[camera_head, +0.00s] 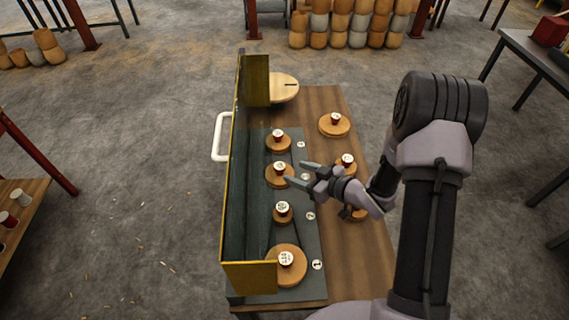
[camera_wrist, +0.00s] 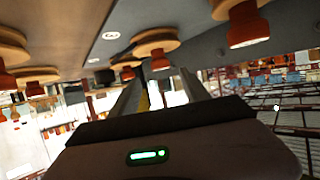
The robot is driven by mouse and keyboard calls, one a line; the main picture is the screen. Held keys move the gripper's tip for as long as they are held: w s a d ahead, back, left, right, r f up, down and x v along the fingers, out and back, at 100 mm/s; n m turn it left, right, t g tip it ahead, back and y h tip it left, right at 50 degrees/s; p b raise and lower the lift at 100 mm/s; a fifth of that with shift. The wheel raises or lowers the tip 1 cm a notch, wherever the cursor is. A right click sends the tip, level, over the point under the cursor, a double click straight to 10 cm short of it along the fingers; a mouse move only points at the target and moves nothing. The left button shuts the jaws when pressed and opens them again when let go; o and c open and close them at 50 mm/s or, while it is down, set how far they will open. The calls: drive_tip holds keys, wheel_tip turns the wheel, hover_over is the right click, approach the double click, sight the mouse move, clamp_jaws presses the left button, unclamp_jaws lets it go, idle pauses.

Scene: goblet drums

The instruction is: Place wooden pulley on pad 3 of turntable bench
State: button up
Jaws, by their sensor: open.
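Several round wooden pulleys with red knobs and white labelled tops stand on the bench. On the dark strip, one pulley (camera_head: 271,178) stands beside the third number disc from the front (camera_head: 305,178); the digit is hard to read. Others on the strip are a far pulley (camera_head: 272,146), a small pulley (camera_head: 276,217) and a large front pulley (camera_head: 297,277). My gripper (camera_head: 294,171) is open and empty, its fingertips just right of the pulley by the third disc. Whether they touch is unclear. The wrist view shows the open fingers (camera_wrist: 160,88) with pulleys appearing upside down.
More pulleys stand on the bare wood at right, including a far one (camera_head: 342,129). A yellow-edged panel (camera_head: 236,180) walls the bench's left side. A pale round disc (camera_head: 284,87) is at the far end. A side table (camera_head: 520,40) stands at right.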

drive_tip(key=w+d+r+m+t+h, duration=0.1)
drive_tip(key=w+d+r+m+h, duration=0.1)
drive_tip(key=d+r+h, duration=0.5)
drive_tip(key=s+d+r+m+h, duration=0.2)
drive_tip(key=s+d+r+m, duration=0.1)
drive_tip(key=r, duration=0.4)
drive_tip(key=s+d+r+m+h, duration=0.1)
drive_tip(key=s+d+r+m, duration=0.2)
drive_tip(key=r, duration=0.4)
drive_tip(key=s+a+r+m+g, duration=0.1)
drive_tip(key=s+a+r, duration=0.1)
drive_tip(key=s, duration=0.6)
drive_tip(key=s+a+r+m+g+y, duration=0.1)
drive_tip(key=s+a+m+g, duration=0.1)
drive_tip(key=s+a, duration=0.3)
drive_tip(key=s+a+r+m+g+y, duration=0.1)
drive_tip(key=s+a+r+m, duration=0.1)
drive_tip(key=s, duration=0.8)
drive_tip(key=shift+s+a+r+g+p, duration=0.3)
drive_tip(key=shift+s+a+r+g, duration=0.1)
drive_tip(key=shift+a, duration=0.35)
